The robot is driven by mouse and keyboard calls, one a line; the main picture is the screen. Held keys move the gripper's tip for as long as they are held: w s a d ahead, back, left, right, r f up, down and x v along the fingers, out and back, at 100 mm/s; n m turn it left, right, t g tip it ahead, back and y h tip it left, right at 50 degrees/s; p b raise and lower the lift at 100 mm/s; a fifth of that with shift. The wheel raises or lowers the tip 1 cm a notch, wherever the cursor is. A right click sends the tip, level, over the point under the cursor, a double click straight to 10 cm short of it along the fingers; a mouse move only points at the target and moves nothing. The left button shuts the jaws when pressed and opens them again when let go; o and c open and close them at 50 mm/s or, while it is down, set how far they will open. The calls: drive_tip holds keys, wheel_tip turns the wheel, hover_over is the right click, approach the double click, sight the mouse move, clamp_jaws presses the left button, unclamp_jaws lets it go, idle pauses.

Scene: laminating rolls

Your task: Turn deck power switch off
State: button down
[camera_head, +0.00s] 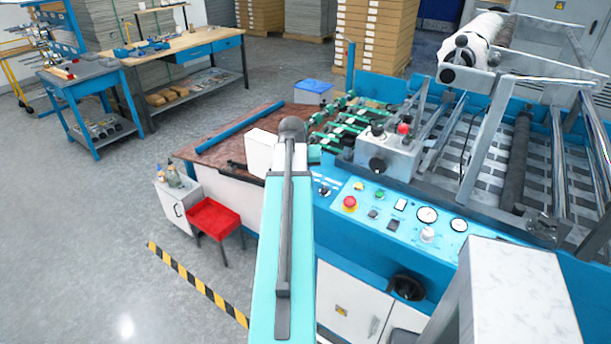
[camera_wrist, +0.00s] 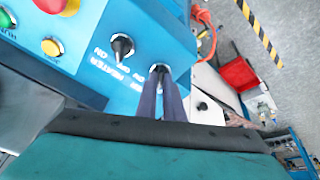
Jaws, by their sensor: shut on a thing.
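The blue control panel (camera_head: 385,215) is on the front of the machine. In the wrist view, my gripper (camera_wrist: 160,76) has its two dark fingers shut on a small switch knob (camera_wrist: 160,68) on the panel, which appears to be the deck power switch. The fingers cover most of this knob and part of its lettering, so its exact setting cannot be told. A black HEATER knob (camera_wrist: 122,46) with white lettering sits just left of it. In the head view my arm hides the gripped switch and the fingertips.
A red emergency button (camera_head: 349,203), gauges (camera_head: 427,215) and other controls sit on the panel. A yellow button (camera_wrist: 52,46) shows in the wrist view. A red stool (camera_head: 215,217) and a small white cabinet (camera_head: 180,208) stand at the left. Open floor lies beyond the striped tape.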

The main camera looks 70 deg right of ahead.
drive_tip(key=shift+s+f, duration=0.15)
drive_tip(key=c, duration=1.9)
unclamp_jaws()
drive_tip(key=shift+o, duration=0.2)
drive_tip(key=shift+d, duration=0.15)
drive_tip(key=shift+r, duration=0.2)
drive_tip(key=shift+w+b+v, duration=0.2)
drive_tip(key=shift+b+v, duration=0.25)
drive_tip(key=shift+v, duration=1.15)
drive_tip(key=b+v, duration=0.2)
drive_tip(key=v, duration=0.8)
